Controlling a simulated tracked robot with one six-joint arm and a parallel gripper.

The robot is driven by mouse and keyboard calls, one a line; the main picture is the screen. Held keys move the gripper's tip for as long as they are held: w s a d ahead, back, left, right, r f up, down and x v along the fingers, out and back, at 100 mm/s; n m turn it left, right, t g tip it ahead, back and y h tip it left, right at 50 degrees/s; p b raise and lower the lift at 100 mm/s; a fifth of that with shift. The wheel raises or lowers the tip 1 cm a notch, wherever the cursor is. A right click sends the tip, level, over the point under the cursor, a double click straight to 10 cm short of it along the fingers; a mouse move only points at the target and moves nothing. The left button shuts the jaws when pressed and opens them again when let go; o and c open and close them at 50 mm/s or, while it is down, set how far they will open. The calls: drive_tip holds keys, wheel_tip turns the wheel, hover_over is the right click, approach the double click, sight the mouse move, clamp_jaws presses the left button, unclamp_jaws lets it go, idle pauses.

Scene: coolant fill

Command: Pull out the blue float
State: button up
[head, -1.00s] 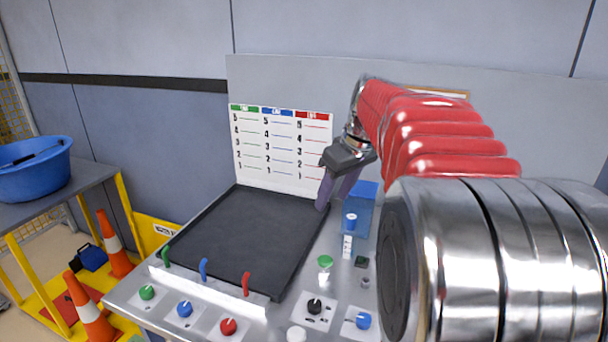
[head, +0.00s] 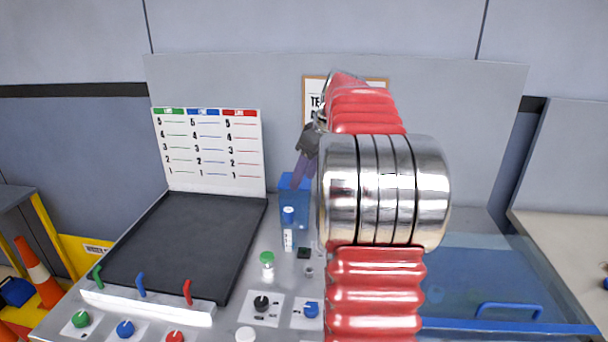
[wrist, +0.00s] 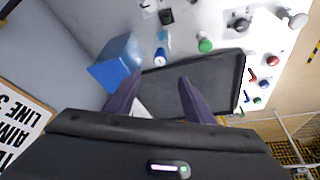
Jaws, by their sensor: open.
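A small blue-capped piece (head: 288,214), which looks like the blue float, stands upright in front of a blue box, above a white marked strip (head: 288,240). In the wrist view the blue cap (wrist: 160,55) lies beyond my fingertips, between them from side to side. My gripper (head: 298,182) points down, and its fingers overlap the blue box (head: 294,207) in the head view. In the wrist view my gripper (wrist: 158,79) has its purple fingers wide apart with nothing held between them. The blue box (wrist: 118,62) shows near the left finger.
A green-capped piece (head: 267,259) stands near the float. A black tray (head: 185,235) with a white level chart (head: 208,150) behind it is at left. Knobs, including a black one (head: 262,303), line the front. A clear blue-edged bin (head: 500,285) is at right.

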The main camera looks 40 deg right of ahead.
sight(288, 209)
drive_tip(key=x, duration=1.3)
drive_tip(key=shift+f, duration=0.25)
drive_tip(key=c, duration=1)
drive_tip(key=o, duration=0.4)
drive_tip(key=shift+c, duration=0.2)
drive_tip(key=c, duration=0.3)
drive_tip(key=shift+r, duration=0.4)
drive_tip(key=shift+r, duration=2.35)
drive_tip(key=shift+a, duration=0.1)
